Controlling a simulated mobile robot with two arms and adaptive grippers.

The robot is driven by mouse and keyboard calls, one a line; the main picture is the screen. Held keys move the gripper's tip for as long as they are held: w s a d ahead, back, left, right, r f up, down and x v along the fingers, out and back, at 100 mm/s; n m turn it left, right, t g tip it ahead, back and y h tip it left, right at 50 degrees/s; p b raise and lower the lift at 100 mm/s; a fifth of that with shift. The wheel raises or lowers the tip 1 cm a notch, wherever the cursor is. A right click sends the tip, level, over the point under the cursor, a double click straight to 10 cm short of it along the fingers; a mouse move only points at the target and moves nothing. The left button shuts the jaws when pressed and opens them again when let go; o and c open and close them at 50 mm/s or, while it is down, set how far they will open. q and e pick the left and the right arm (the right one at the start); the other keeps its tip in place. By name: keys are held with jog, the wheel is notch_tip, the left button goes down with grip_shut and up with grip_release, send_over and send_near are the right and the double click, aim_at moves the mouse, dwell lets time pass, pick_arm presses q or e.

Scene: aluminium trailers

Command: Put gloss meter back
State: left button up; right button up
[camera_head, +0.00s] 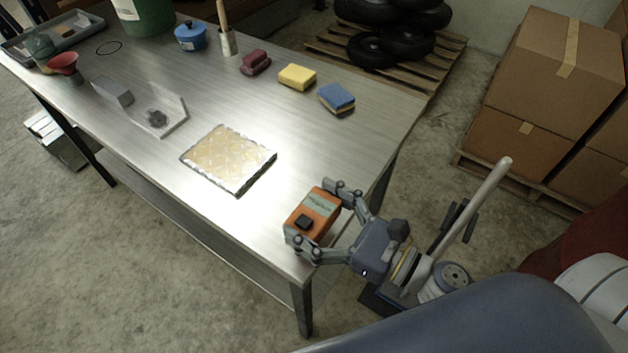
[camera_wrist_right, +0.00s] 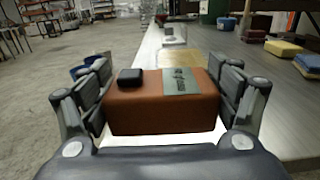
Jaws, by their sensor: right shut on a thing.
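The gloss meter is an orange box (camera_head: 313,215) with a black button and a grey-green label on top. It is at the near right corner of the metal table (camera_head: 330,130) in the head view. My right gripper (camera_head: 318,222) is shut on it, with a finger on each side. The orange box also fills the middle of the right wrist view (camera_wrist_right: 163,108), between the two fingers (camera_wrist_right: 165,95). I cannot tell whether its underside touches the table. My left gripper is not in view.
A shiny patterned plate (camera_head: 228,158) lies left of the box. A blue sponge (camera_head: 337,97), yellow sponge (camera_head: 297,76) and dark red block (camera_head: 255,62) lie towards the back edge. A grey angled part (camera_head: 158,113) and a tray (camera_head: 50,35) are farther left. Cardboard boxes (camera_head: 555,70) stand right.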

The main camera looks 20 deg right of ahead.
jog(key=w, duration=0.3)
jog(key=w+d+p, duration=0.1)
jog(key=w, duration=0.1)
jog(key=w+d, duration=0.1)
jog(key=w, duration=0.2)
jog(key=shift+w+d+f+p, duration=0.25)
jog(key=shift+w+f+p, duration=0.1)
jog(key=shift+f, duration=1.8)
jog(key=shift+f, duration=0.15)
jog(key=o, duration=1.2)
jog(key=shift+o, duration=0.2)
jog(key=shift+s+r, duration=0.1)
jog(key=shift+r, duration=0.1)
